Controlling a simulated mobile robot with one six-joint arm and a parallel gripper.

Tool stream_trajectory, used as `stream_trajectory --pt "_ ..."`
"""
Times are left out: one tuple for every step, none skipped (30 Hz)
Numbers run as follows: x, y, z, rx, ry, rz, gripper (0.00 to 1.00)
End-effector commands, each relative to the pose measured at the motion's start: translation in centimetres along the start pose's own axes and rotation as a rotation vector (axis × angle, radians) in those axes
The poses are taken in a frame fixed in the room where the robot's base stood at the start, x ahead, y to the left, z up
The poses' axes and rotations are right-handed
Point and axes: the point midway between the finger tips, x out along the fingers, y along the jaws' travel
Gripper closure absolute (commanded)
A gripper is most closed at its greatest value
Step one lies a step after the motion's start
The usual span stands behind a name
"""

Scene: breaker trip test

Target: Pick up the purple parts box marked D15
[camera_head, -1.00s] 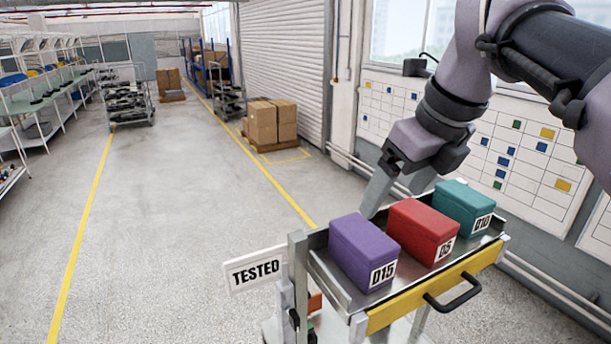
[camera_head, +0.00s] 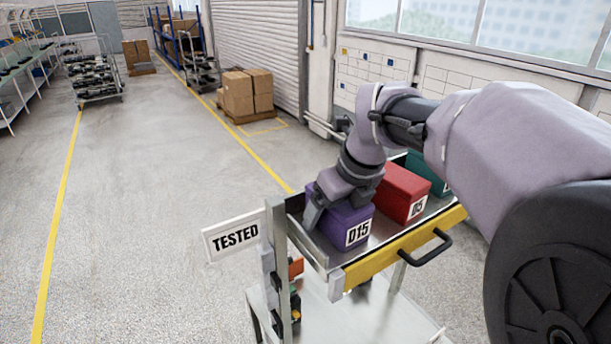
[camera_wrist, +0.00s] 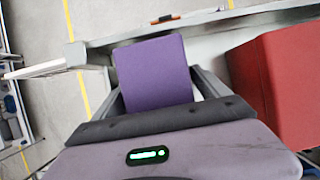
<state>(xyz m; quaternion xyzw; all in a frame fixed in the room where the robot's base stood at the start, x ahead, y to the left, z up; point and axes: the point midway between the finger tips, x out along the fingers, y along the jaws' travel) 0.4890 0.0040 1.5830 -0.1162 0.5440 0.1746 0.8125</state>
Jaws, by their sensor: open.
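The purple parts box marked D15 (camera_head: 347,228) sits at the left end of the cart's top tray (camera_head: 379,240), with its label facing front. In the wrist view the purple box (camera_wrist: 153,72) lies between the two fingers. My gripper (camera_head: 328,207) is open and reaches down over the box, one finger showing along its left side. In the wrist view the fingers of my gripper (camera_wrist: 158,95) stand on either side of the box's near part. Whether they touch it, I cannot tell. My gripper hides part of the box's top in the head view.
A red box marked 05 (camera_head: 402,192) stands just right of the purple one, also in the wrist view (camera_wrist: 283,85). A teal box (camera_head: 428,172) is beyond it, partly hidden by my arm. A TESTED sign (camera_head: 235,237) juts from the cart's left.

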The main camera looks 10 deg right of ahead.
Motion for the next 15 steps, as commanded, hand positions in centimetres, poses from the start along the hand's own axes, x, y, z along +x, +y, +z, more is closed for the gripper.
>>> stream_trajectory --pt "-0.02 -0.01 0.0 0.0 0.0 0.0 0.15" --pt "-0.03 -0.01 0.0 0.0 0.0 0.0 0.15" --pt "-0.03 -0.01 0.0 0.0 0.0 0.0 0.15" --pt "-0.04 -0.01 0.0 0.0 0.0 0.0 0.15" --pt "-0.04 -0.02 -0.01 0.0 0.0 -0.001 0.15" --pt "-0.02 -0.02 -0.01 0.0 0.0 -0.001 0.15" --pt "0.0 -0.02 -0.02 0.0 0.0 -0.001 0.15" --pt "0.03 -0.02 -0.04 0.0 0.0 -0.001 0.15" --pt "0.07 -0.02 -0.05 0.0 0.0 -0.001 0.15" --pt "0.11 -0.02 -0.07 0.0 0.0 -0.001 0.15" --pt "0.14 -0.02 -0.09 -0.001 0.0 -0.001 0.15" --pt "0.2 -0.02 -0.11 -0.001 0.0 -0.001 0.15" --pt "0.16 -0.03 -0.09 -0.001 0.0 -0.001 0.19" --pt "0.14 -0.03 -0.08 -0.001 0.0 -0.001 0.24" --pt "0.13 -0.03 -0.08 -0.001 0.0 -0.001 0.32"
